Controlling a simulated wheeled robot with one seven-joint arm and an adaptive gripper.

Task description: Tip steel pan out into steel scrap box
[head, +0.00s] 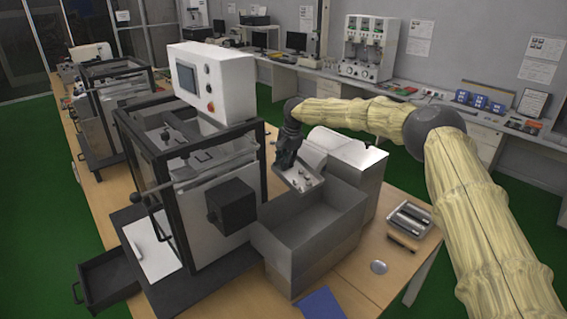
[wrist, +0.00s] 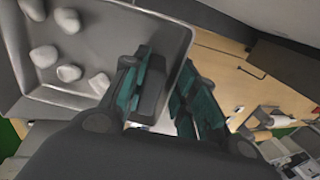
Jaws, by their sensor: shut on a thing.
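The steel pan (head: 309,181) is a small grey tray with several pale lumps in it. My gripper (head: 287,160) is shut on the pan's edge and holds it over the steel scrap box (head: 302,252), a large grey open box on the table. The pan looks slightly tilted in the head view. In the wrist view the pan (wrist: 120,22) fills the upper left, and the lumps lie in it. My gripper (wrist: 160,88) has its teal-padded fingers on either side of the pan's rim there. The visible part of the box's inside looks empty.
A framed test machine (head: 190,160) with a white control panel (head: 212,82) stands left of the box. A white machine (head: 345,160) stands behind the box.

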